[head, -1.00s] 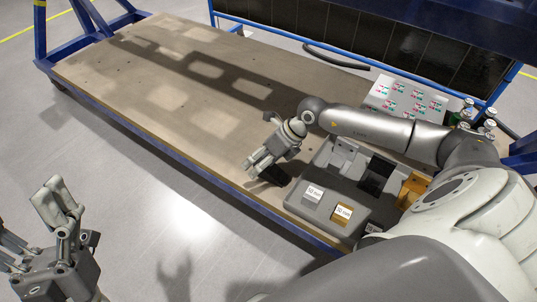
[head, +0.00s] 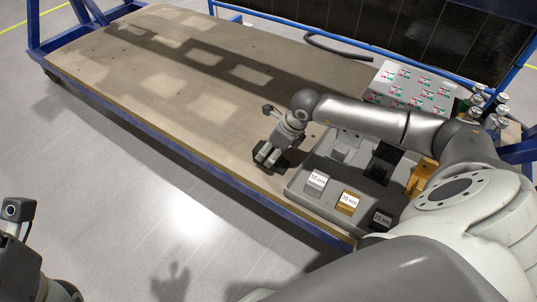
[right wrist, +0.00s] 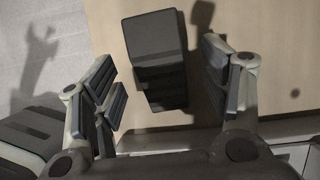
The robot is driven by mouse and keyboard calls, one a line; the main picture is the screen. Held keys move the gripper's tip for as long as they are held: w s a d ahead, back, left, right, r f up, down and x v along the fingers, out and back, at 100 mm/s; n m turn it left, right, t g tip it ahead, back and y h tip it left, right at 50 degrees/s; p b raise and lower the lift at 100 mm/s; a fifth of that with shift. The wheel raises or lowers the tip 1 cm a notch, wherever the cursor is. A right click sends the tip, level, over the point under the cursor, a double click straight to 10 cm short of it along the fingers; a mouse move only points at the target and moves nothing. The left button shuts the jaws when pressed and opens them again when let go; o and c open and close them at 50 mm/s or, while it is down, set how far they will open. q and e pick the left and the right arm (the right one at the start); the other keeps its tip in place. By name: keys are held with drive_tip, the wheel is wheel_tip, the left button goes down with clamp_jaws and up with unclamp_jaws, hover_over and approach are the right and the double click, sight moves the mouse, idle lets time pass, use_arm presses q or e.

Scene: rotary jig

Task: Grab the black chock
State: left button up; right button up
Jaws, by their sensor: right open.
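The black chock (right wrist: 158,62) shows as a dark block on the wooden table in the right wrist view. It lies between the spread fingers of my right gripper (right wrist: 163,75), with a visible gap on each side. In the head view my right gripper (head: 268,157) points down over the table, left of the grey tray, and mostly hides the chock under it. The right gripper is open and empty. Of my left arm only a dark part shows at the lower left of the head view; its fingers do not show.
The grey tray (head: 297,190) holds grey, black and orange-brown blocks, with labelled blocks along its near side. The wooden table (head: 150,85) is clear to the left. A blue frame edges the table.

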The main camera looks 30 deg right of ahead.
sight(270, 153)
drive_tip(key=b+x, duration=0.1)
drive_tip(key=x, duration=0.2)
drive_tip(key=shift+f, duration=0.15)
drive_tip(key=shift+c, duration=0.3)
drive_tip(key=c, duration=1.2)
